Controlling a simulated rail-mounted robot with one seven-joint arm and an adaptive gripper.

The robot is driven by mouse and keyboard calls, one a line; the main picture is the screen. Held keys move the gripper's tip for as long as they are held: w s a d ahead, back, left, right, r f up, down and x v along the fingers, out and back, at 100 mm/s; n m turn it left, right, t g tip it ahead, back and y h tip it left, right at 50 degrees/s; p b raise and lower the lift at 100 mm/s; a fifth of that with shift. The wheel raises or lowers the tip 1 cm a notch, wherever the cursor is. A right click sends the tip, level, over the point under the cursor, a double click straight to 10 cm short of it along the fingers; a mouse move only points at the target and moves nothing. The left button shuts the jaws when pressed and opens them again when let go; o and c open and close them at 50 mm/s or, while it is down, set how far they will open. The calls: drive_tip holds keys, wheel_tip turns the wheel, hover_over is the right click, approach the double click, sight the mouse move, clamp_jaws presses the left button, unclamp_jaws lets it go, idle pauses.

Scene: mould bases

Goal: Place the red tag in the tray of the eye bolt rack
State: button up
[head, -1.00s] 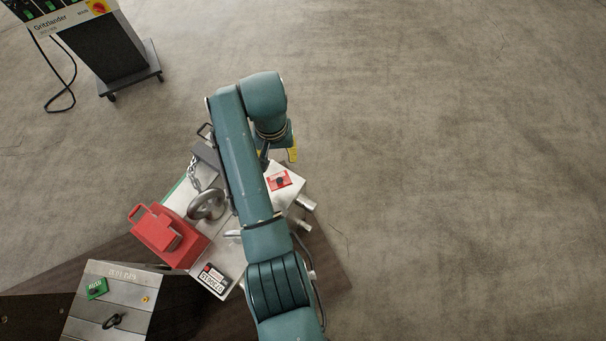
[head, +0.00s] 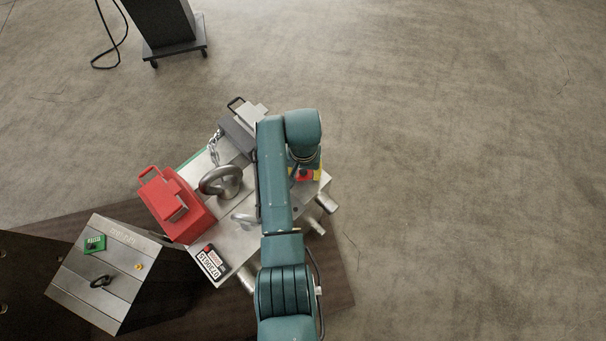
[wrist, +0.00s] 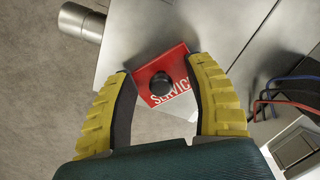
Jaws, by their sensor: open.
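The red tag (wrist: 176,65) with white "SERVICE" lettering and a black knob lies on a metal mould base. In the head view the red tag (head: 304,175) is mostly hidden by my gripper. My gripper (wrist: 160,78) has its yellow fingers open, one on each side of the tag and its knob; I cannot tell whether they touch it. In the head view my gripper (head: 304,169) is at the right end of the mould base. I cannot make out an eye bolt rack or its tray for certain.
A second metal block (head: 82,290) stands at lower left with a green tag (head: 94,244). Open floor lies to the right.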

drive_tip(key=shift+w+r, duration=0.15)
clamp_jaws()
idle(0.4)
